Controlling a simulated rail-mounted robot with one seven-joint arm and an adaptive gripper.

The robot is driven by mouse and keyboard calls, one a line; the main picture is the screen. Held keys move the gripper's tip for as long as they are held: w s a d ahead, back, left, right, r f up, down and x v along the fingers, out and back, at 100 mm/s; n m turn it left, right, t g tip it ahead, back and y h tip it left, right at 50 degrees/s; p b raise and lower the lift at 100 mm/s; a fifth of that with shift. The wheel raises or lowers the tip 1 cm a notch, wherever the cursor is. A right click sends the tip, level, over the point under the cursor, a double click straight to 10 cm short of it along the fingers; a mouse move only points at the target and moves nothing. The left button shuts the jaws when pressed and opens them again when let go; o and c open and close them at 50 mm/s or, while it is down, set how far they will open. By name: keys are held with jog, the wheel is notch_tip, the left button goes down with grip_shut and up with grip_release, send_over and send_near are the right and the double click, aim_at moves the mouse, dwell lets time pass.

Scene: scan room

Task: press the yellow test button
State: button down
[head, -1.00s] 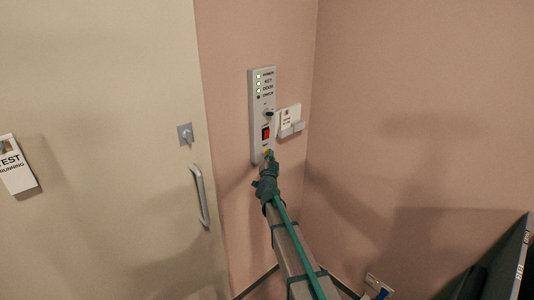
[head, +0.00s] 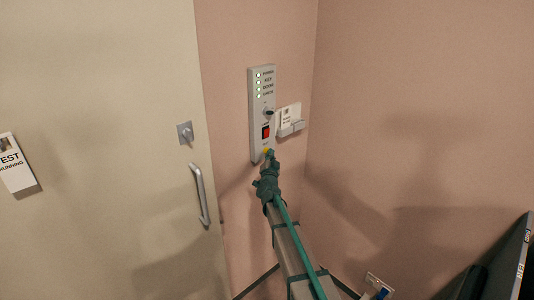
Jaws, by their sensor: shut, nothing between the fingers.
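The yellow test button (head: 266,152) sits low on a tall grey control panel (head: 256,138) on the pink wall. Only part of it shows, at the left of my fingertips. My gripper (head: 271,154) is shut and empty, pointing up at the panel's lower end. I cannot tell whether its tips touch the button. All the small lights in the column at the panel's top are lit. Below them are a key switch (head: 268,112) and a red rocker switch (head: 265,132).
A small white holder (head: 289,120) is on the wall just right of the panel. To the left is a cream door with a handle (head: 200,195), a lock (head: 186,134) and a sign (head: 14,165). A dark screen (head: 508,265) stands at lower right.

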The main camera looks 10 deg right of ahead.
jog(key=shift+s+d, duration=0.15)
jog(key=shift+s, duration=0.05)
jog(key=s+d+b, duration=0.1)
jog(key=s, duration=0.1)
jog(key=s+d+b, duration=0.2)
jog(key=shift+s+d, duration=0.15)
jog(key=shift+s, duration=0.2)
dwell(0.4)
dwell(0.4)
